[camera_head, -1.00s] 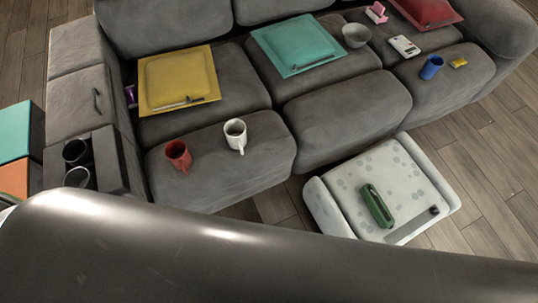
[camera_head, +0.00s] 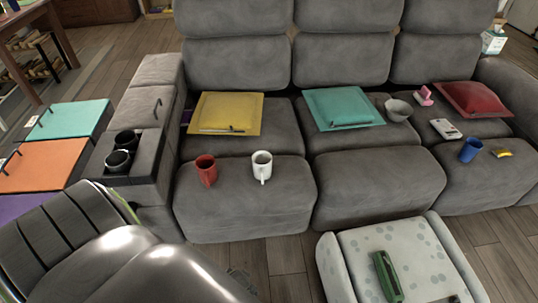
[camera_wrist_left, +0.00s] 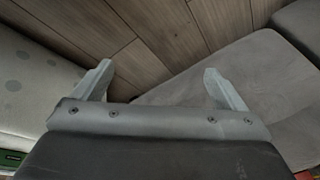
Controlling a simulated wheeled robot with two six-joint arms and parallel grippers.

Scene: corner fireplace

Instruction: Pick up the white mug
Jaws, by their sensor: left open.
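The white mug (camera_head: 262,166) stands upright on the front of the left grey sofa seat in the head view, with its handle towards me. A red mug (camera_head: 206,169) stands just left of it on the same seat. My left gripper (camera_wrist_left: 158,76) shows in the left wrist view, open and empty, with its fingers apart over wooden floor and grey upholstery. The mug is not in that wrist view. In the head view part of my arm fills the lower left, and no gripper fingers can be made out there. My right gripper is not in view.
A yellow cushion (camera_head: 226,112) lies behind the mugs, and a teal cushion (camera_head: 340,107) on the middle seat. A spotted pale footstool (camera_head: 398,246) with a green object (camera_head: 386,276) stands at front right. The armrest at left holds two dark cups (camera_head: 120,150).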

